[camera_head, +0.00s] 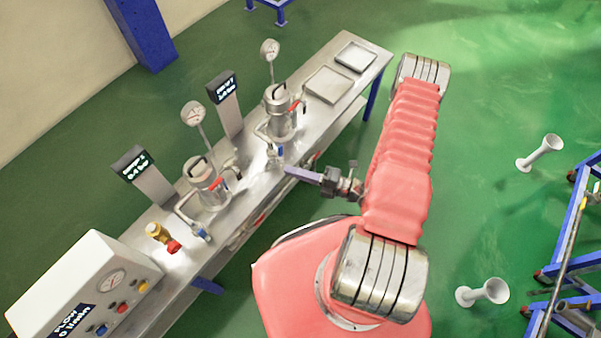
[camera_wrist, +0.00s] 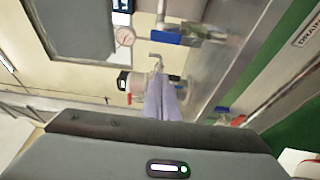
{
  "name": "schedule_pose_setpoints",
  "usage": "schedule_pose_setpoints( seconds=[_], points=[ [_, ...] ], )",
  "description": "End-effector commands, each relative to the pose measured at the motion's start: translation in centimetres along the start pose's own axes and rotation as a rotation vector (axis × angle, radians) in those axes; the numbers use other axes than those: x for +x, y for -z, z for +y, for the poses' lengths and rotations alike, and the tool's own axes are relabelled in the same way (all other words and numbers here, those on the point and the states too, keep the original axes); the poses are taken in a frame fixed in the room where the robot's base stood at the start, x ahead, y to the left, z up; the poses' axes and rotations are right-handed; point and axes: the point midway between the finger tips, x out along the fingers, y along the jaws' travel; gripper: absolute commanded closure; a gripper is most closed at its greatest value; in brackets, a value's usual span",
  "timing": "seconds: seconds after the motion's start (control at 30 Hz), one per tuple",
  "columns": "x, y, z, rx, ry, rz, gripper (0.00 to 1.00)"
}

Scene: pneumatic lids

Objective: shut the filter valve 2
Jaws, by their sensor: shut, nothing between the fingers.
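Two steel filter vessels stand on the steel bench in the head view: a nearer one (camera_head: 207,184) and a farther one (camera_head: 279,112). Each has a red lever and a blue-handled valve at its front. The nearer blue handle (camera_head: 200,232) and the farther blue handle (camera_head: 280,150) show in the head view. I cannot tell from the labels which is filter valve 2. My gripper (camera_head: 288,170) is shut and empty, its lavender fingers pointing at the bench close to the farther blue handle. In the wrist view the fingers (camera_wrist: 161,84) reach toward pipework; contact is unclear. A blue handle (camera_wrist: 166,37) shows beyond them.
A control box (camera_head: 85,285) with a gauge and buttons sits at the bench's near end, beside a yellow and red fitting (camera_head: 161,237). Display posts and gauges stand behind the vessels. Trays (camera_head: 328,85) lie at the far end.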

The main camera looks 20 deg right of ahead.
Motion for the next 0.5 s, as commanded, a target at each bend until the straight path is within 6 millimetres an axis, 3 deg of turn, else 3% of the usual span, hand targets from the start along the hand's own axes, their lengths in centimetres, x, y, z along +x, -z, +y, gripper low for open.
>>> schedule_pose_setpoints(
  seconds=[0.5],
  points=[
    [4.6, 0.1, 0.0, -0.002, -0.001, 0.003, 1.0]
  ],
)
